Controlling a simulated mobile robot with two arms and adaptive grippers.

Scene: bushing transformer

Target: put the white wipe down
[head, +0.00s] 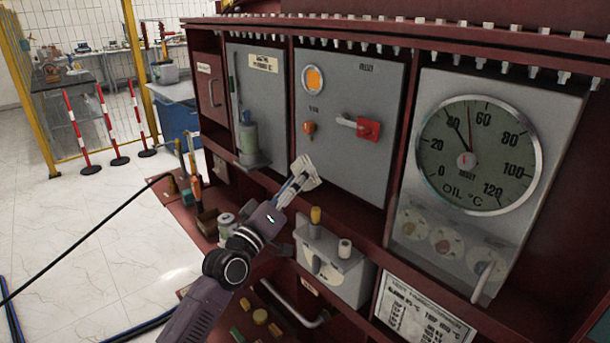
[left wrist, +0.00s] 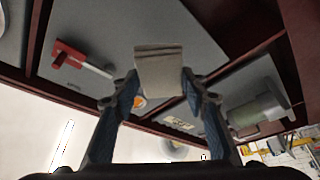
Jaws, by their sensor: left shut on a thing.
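The white wipe (head: 306,171) is a folded pale cloth pad at the tip of my left gripper (head: 292,187). The gripper is shut on it, in front of the lower part of the grey middle panel. In the left wrist view the wipe (left wrist: 158,72) sits between the two blue-lined fingers of the gripper (left wrist: 160,88), held up clear of any surface I can make out. My right gripper is not in view.
A red switch handle (head: 367,129) and an oil gauge (head: 480,155) are on the cabinet. A grey-green bottle (head: 248,140) stands on the left ledge. Below the wipe is a grey box (head: 332,266) with a yellow-capped post. Small items crowd the lower red shelf (head: 168,205).

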